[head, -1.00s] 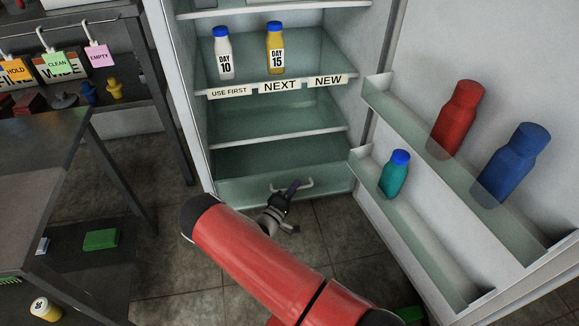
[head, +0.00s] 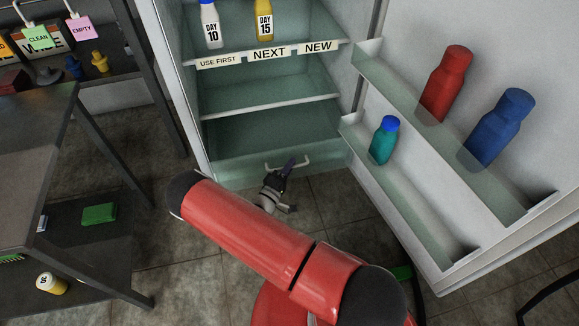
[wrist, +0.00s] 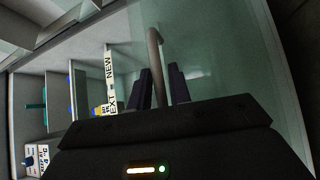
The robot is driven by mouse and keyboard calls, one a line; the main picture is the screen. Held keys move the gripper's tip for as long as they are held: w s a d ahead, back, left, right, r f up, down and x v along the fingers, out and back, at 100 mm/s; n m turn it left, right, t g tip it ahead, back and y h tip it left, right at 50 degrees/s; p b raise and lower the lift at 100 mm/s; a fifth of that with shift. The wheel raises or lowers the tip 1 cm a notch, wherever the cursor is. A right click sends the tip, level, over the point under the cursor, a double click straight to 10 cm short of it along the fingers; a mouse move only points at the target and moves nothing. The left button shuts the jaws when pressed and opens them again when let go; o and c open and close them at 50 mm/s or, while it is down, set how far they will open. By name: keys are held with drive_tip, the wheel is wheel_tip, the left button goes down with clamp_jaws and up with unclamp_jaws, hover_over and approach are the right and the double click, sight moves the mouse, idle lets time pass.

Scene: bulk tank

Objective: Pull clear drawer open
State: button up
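The clear drawer (head: 235,173) is the pale see-through bin at the bottom of the open fridge, with a light bar handle (head: 303,162) on its front. In the head view my gripper (head: 287,168) is at the handle's left part. In the wrist view the handle (wrist: 154,42) runs down between the two dark fingers of my gripper (wrist: 160,82). The fingers stand close together, one on each side of the bar, and look shut on it. The exact contact is partly hidden. The drawer looks shut or nearly so.
The fridge door (head: 500,225) stands open at the right, with bottles in its bins. Shelves with DAY 10 and DAY 15 bottles are above the drawer. A dark table (head: 40,120) stands at the left. Floor (head: 320,205) in front of the drawer is clear.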

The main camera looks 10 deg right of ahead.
drive_tip(key=v, duration=0.7)
drive_tip(key=shift+s+a, duration=0.25)
drive_tip(key=shift+s, duration=0.1)
drive_tip(key=s+d+r+m+g+y+p, duration=0.1)
drive_tip(key=s+d+r+m+g, duration=0.15)
drive_tip(key=r+g, duration=0.4)
drive_tip(key=s+d+r+m+g+y, duration=0.1)
drive_tip(key=s+d+r+m+g, duration=0.15)
drive_tip(key=r, duration=0.75)
drive_tip(key=s+d+r+m+g+y+p, duration=0.1)
drive_tip(key=s+d+r+m+g, duration=0.1)
drive_tip(key=r+m+g, duration=0.45)
drive_tip(key=s+a+r+n+t+y, duration=0.1)
drive_tip(key=s+r+t+y, duration=0.3)
drive_tip(key=s+r, duration=0.4)
drive_tip(key=s+r+n+t+y+p, duration=0.1)
drive_tip(key=s+r+n+t+y, duration=0.2)
drive_tip(key=s+r+y, duration=0.4)
wheel_tip(320, 180, up, 7)
drive_tip(key=shift+s+a+f+t+p, duration=0.1)
drive_tip(key=shift+s+a+t+p, duration=0.25)
drive_tip(key=shift+s, duration=0.25)
